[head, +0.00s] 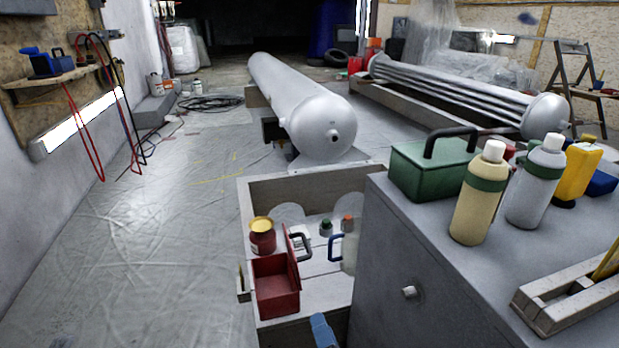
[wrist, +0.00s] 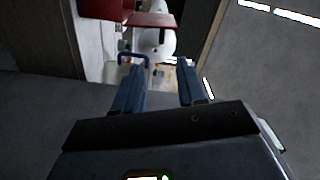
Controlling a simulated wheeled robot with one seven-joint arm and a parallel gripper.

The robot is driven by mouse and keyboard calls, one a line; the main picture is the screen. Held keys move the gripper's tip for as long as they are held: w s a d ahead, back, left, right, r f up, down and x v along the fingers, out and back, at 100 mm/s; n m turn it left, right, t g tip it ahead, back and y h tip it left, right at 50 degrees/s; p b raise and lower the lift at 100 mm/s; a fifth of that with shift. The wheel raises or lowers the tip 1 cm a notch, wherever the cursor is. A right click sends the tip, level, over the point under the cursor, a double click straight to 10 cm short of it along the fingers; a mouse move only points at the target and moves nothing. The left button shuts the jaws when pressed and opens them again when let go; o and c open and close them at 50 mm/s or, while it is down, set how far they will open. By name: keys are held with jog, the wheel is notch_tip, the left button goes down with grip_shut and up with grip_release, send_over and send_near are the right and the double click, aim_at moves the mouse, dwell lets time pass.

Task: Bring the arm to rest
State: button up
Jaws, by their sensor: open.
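My gripper (wrist: 160,72) shows in the wrist view as two blue fingers spread apart, with nothing between them. In the head view only a blue tip (head: 322,330), which looks like part of my gripper, shows at the bottom edge, by the near end of the open wooden crate (head: 308,182). The rest of my arm is out of the head view. Beyond the fingers, the wrist view shows a red box (wrist: 105,9) with its lid open, a blue handle (wrist: 132,57) and a white shape behind it. I cannot tell the gap to them.
The crate holds the red box (head: 277,295), a red jar (head: 262,240) and a pale jug (head: 349,252). A grey cabinet (head: 400,265) stands close on the right, bearing a green toolbox (head: 425,172) and several bottles. The sheeted floor (head: 150,250) at left is clear.

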jog(key=s+d+f+n+h, duration=0.1)
jog(key=s+d+f+n, duration=0.1)
jog(key=s+d, duration=0.75)
jog(key=s+d+r+n+g+h, duration=0.1)
jog(key=s+d+r+n, duration=0.2)
jog(key=s, duration=0.6)
jog(key=s+d+r+n+h, duration=0.1)
jog(key=s+d+r+n, duration=0.15)
jog(key=s+r, duration=0.45)
jog(key=s+d+r+n+g+h, duration=0.1)
jog(key=s+d+r+n, duration=0.15)
jog(key=s, duration=0.95)
notch_tip(320, 180, up, 33)
jog(key=s+d+h+p, duration=0.1)
jog(key=s+p, duration=0.2)
jog(key=p, duration=2.6)
jog(key=shift+n, duration=0.4)
